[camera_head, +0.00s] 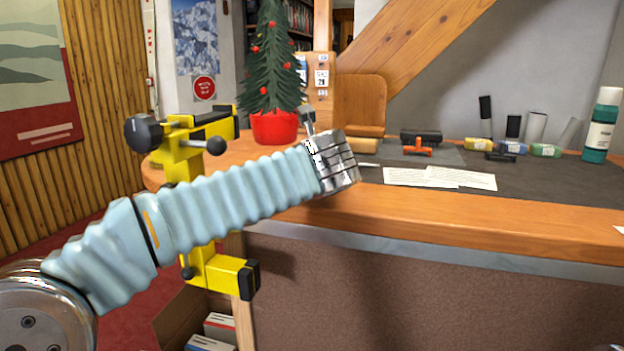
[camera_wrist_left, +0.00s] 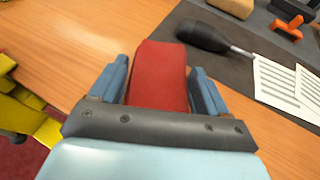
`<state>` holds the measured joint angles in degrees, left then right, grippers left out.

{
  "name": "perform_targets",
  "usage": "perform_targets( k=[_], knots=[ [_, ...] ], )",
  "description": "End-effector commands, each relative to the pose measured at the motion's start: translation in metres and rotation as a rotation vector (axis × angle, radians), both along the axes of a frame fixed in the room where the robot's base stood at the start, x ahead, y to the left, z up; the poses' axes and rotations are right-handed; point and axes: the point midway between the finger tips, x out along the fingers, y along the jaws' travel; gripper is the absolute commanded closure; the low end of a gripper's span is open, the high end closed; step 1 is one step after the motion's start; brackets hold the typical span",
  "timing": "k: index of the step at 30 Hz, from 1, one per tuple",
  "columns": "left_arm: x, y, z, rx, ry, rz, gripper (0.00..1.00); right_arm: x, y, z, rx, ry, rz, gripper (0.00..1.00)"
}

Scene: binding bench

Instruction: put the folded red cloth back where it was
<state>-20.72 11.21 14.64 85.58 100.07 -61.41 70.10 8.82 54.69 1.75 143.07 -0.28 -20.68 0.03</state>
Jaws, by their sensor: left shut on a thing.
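The folded red cloth (camera_wrist_left: 160,72) is between the two blue fingers of my left gripper (camera_wrist_left: 160,84) in the left wrist view. The gripper is shut on it. The cloth's far end points away from me, over the bare wood of the bench near the edge of the dark mat. I cannot tell whether it touches the bench top. In the head view my left gripper (camera_head: 333,162) is over the bench's near left part; it hides the cloth and its own fingertips. My right gripper is not in view.
A black-handled tool (camera_wrist_left: 204,36) lies just right of the cloth on the dark mat (camera_head: 540,178). White papers (camera_head: 420,178), an orange tool (camera_head: 417,149) and several bottles are farther right. A yellow stand (camera_head: 180,160) and a small tree (camera_head: 273,65) are at left.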

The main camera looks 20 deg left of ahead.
Motion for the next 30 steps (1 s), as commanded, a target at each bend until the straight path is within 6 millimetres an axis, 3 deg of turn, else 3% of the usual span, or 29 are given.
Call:
perform_targets(
  k=[13,14,18,27,30],
  knots=[
    [0.0,0.0,-0.01,-0.001,-0.001,0.0,0.53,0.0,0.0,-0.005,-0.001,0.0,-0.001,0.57],
    [0.0,0.0,-0.009,-0.001,-0.001,0.0,0.21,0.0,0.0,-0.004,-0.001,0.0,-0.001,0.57],
    [0.0,0.0,-0.009,-0.001,-0.001,0.0,0.0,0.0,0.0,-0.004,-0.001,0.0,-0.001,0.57],
    [-0.001,0.0,-0.002,-0.001,-0.001,-0.001,0.0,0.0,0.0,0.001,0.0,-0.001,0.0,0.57],
    [-0.014,-0.005,0.001,-0.003,-0.004,-0.002,0.0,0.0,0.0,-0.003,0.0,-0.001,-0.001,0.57]
  ],
)
